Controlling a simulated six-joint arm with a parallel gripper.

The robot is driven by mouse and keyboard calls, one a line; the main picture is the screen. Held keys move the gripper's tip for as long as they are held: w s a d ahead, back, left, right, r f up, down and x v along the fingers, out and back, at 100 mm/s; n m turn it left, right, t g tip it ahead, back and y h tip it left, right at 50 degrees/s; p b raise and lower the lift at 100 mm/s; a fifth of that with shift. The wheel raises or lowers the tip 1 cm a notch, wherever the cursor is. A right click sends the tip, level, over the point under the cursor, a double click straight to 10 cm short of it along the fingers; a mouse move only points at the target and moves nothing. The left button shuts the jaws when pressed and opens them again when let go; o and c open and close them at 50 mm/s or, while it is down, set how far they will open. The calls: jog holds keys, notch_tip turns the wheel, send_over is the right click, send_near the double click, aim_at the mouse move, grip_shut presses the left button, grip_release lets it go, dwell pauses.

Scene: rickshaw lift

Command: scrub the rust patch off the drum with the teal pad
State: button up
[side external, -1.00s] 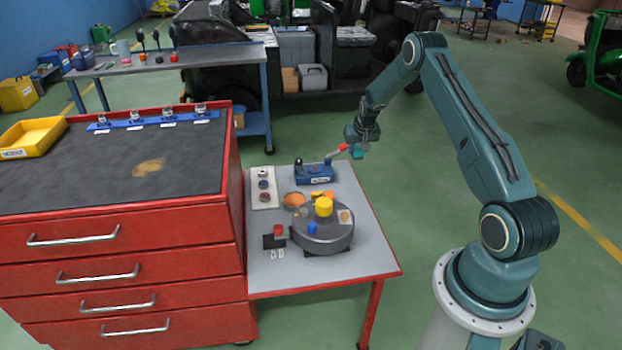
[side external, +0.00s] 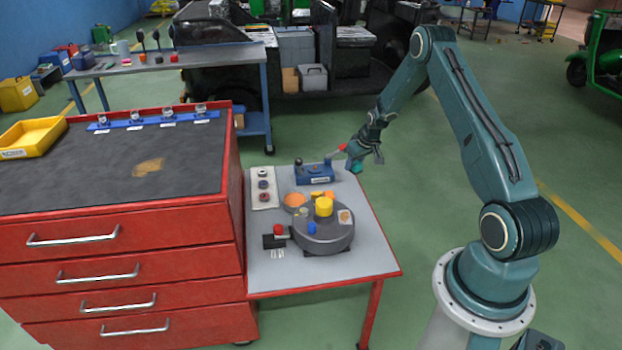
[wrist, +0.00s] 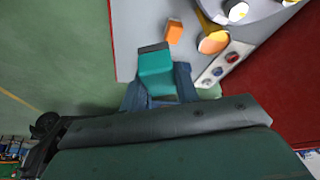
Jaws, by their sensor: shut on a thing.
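The grey drum (side external: 322,238) sits on the small table. A pale square with a brown rust patch (side external: 345,217) shows on the right of its top. My gripper (side external: 358,160) is shut on the teal pad (side external: 357,168), which hangs by the table's far right edge, behind and right of the drum and apart from it. In the wrist view the pad (wrist: 156,70) sits between my fingers, with a dark grey layer at its far end. I cannot make out the rust patch in the wrist view.
A blue box (side external: 314,174) with a red-tipped lever stands close left of my gripper. A yellow knob (side external: 324,206) and a blue knob (side external: 312,229) rise from the drum. An orange block (wrist: 174,31) and orange bowl (wrist: 213,43) lie nearby. A red cabinet (side external: 120,235) borders the left.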

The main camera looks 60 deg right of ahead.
jog(key=s+a+n+y, duration=0.2)
jog(key=s+a+n, duration=0.1)
jog(key=a+n, duration=0.3)
jog(key=s+a+n+g+y, duration=0.1)
jog(key=s+a+n+y, duration=0.1)
jog(key=a+n, duration=0.4)
jog(key=s+a+f, duration=0.1)
jog(key=a, duration=0.2)
jog(key=shift+s+a+n+y, duration=0.3)
jog(key=shift+s+a+n, duration=0.05)
jog(key=shift+s+n, duration=0.05)
